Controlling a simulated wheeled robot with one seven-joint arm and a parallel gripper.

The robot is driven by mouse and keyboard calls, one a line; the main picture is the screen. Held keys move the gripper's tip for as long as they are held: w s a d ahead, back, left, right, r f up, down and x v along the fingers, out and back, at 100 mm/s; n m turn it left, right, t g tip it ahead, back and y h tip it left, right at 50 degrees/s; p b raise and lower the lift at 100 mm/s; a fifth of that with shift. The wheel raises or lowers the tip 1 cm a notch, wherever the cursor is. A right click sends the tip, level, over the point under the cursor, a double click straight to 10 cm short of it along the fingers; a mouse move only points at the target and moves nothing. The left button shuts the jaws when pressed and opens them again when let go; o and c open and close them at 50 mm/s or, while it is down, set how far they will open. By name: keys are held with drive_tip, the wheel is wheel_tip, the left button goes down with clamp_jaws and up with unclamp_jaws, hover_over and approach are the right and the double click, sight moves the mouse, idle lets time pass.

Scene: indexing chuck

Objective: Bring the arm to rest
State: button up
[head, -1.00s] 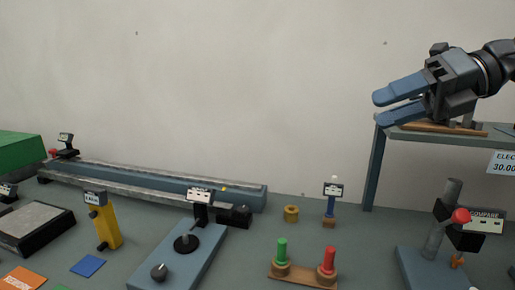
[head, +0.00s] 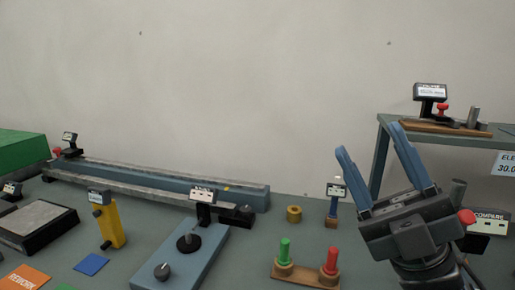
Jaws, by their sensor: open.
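My gripper (head: 367,145) is at the right of the head view, in front of the shelf. Its two blue fingers point upward and stand apart, with nothing between them. My wrist sits low at the bottom right edge. The gripper hides part of the shelf's front and most of the device with the red knob behind it.
A grey shelf (head: 455,140) at the right carries a small device with a labelled display (head: 431,91). Green (head: 285,251) and red (head: 331,260) pegs stand on a wooden base left of my gripper. A long blue rail (head: 170,180) lies along the wall.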

drive_tip(key=s+d+f+m+t+h, duration=0.2)
drive_tip(key=s+f+m+t+h, duration=0.2)
drive_tip(key=s+f+m+h, duration=0.55)
drive_tip(key=s+d+f+m+t+h, duration=0.2)
drive_tip(key=s+f+m+t+h, duration=0.25)
drive_tip(key=f+m+h, duration=0.9)
drive_tip(key=s+d+f+m+g, duration=0.1)
drive_tip(key=s+g, duration=0.1)
drive_tip(key=s, duration=0.4)
drive_tip(key=s+d+f+m+g+h, duration=0.1)
drive_tip(key=s+d+f+m+g, duration=0.1)
drive_tip(key=s, duration=0.4)
drive_tip(key=s+d+f+m+g+h, duration=0.1)
drive_tip(key=s+f+g, duration=0.1)
drive_tip(key=s+g, duration=0.2)
drive_tip(key=shift+s+d+f+m, duration=0.25)
drive_tip(key=shift+s+d+m, duration=0.05)
drive_tip(key=shift+s, duration=0.9)
drive_tip(key=shift+g, duration=0.25)
drive_tip(key=shift+c, duration=0.3)
